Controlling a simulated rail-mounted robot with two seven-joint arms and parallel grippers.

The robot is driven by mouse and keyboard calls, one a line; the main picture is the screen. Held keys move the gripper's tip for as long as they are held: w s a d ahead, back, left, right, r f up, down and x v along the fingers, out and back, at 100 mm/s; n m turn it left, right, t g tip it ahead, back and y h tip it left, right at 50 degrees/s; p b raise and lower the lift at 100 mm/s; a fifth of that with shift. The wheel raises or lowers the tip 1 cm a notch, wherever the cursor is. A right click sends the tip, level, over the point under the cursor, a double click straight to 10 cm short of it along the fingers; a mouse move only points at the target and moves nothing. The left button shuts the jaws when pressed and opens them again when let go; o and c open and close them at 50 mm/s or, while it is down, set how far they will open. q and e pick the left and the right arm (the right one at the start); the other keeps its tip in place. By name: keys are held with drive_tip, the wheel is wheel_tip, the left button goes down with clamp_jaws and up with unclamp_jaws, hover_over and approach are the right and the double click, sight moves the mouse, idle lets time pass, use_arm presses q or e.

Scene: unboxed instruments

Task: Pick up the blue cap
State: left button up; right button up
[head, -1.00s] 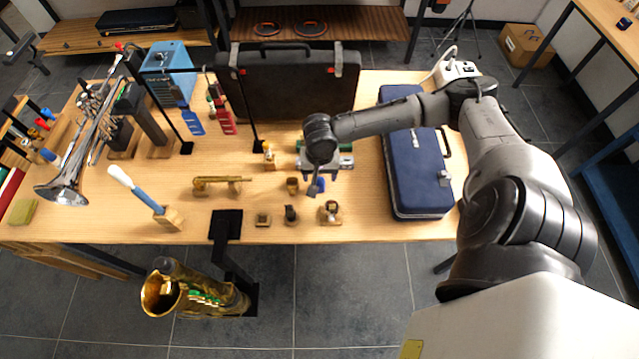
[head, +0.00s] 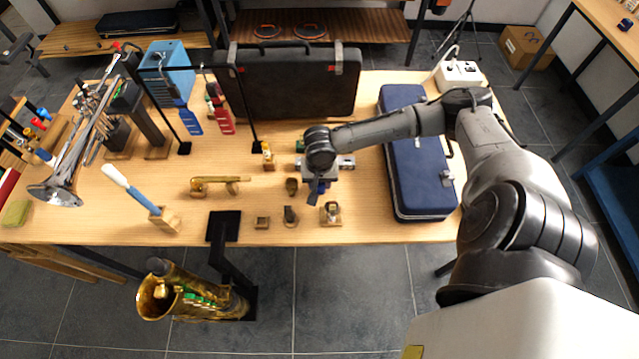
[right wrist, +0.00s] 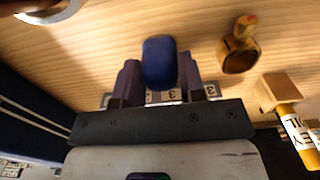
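The blue cap (right wrist: 159,62) sits between the two fingers of my right gripper (right wrist: 160,78) in the right wrist view. The fingers lie close against both sides of it, with no clear gap, so the gripper looks shut on it. In the head view my right gripper (head: 318,192) is low over the front middle of the table, and a bit of the blue cap (head: 322,187) shows under the wrist. Whether the cap touches the table cannot be told. My left gripper is not in view.
Small brass parts (head: 291,187) and wooden blocks (head: 262,222) stand left of and in front of the gripper. A light strip with markings (right wrist: 165,97) lies behind the fingers. A blue case (head: 420,165) lies to the right, and a black case (head: 290,85) stands behind.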

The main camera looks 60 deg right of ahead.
drive_tip(key=c, duration=0.4)
